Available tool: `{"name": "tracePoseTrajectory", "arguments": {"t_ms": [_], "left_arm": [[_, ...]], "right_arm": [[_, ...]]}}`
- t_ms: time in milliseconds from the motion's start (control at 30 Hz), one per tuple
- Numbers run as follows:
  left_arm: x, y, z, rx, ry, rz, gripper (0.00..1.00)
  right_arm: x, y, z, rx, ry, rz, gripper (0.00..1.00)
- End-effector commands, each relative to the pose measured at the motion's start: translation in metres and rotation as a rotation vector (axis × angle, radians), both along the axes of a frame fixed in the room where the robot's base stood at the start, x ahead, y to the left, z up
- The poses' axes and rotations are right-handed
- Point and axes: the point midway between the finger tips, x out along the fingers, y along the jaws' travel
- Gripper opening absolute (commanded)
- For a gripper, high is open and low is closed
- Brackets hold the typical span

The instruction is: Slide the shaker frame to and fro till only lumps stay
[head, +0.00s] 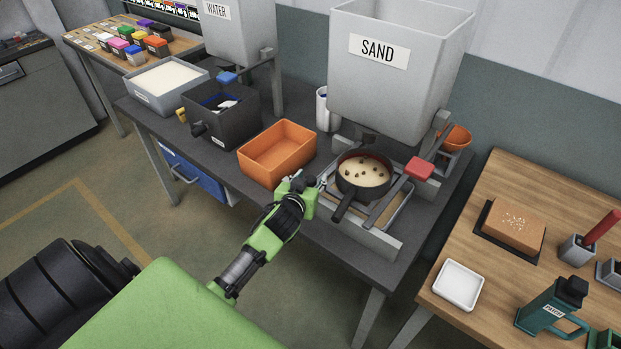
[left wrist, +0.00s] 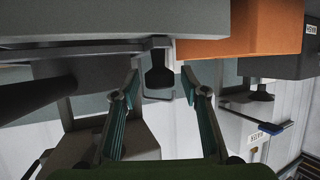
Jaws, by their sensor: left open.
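The shaker frame (head: 398,217) is a pale metal frame on the dark bench, below the grey SAND hopper (head: 385,85). A round dark sieve (head: 340,190) sits on it, its dark handle pointing to the front. Pale sand (head: 372,166) with several brown lumps lies in the sieve. My left gripper (head: 318,186) is at the frame's left end, beside the orange bin. In the left wrist view my left gripper (left wrist: 160,76) is open, its fingers apart. A dark block with a thin loop (left wrist: 158,80) shows between them; whether it is touched I cannot tell. My right gripper is not in view.
The orange bin (head: 277,155) stands close to the left of my gripper. A red-ended lever (head: 419,168) overhangs the frame's right side. Farther left are a black box (head: 232,118) and a white-filled tray (head: 150,88). A wooden table (head: 462,235) stands to the right.

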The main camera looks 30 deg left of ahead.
Motion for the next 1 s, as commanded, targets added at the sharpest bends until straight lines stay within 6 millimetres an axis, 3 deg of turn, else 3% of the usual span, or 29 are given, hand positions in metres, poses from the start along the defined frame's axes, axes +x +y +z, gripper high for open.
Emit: {"name": "tracePoseTrajectory", "arguments": {"t_ms": [133, 267, 300, 467, 700, 967, 1000], "left_arm": [[0.000, 0.000, 0.000, 0.000, 0.000, 0.000, 0.38], [0.000, 0.000, 0.000, 0.000, 0.000, 0.000, 0.04], [0.000, 0.000, 0.000, 0.000, 0.000, 0.000, 0.00], [0.000, 0.003, 0.000, 0.001, 0.000, 0.000, 0.00], [0.002, 0.032, 0.001, 0.003, 0.001, 0.002, 0.00], [0.002, 0.032, 0.000, 0.000, 0.000, 0.000, 0.00], [0.002, 0.032, 0.000, 0.000, 0.000, 0.000, 0.34]], "right_arm": [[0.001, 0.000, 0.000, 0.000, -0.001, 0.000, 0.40], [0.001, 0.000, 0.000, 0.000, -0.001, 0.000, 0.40], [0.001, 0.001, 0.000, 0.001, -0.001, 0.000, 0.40], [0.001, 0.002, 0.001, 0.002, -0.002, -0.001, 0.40], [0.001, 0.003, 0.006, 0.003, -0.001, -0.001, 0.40], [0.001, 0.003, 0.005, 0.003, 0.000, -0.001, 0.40], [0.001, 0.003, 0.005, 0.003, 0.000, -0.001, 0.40]]}}
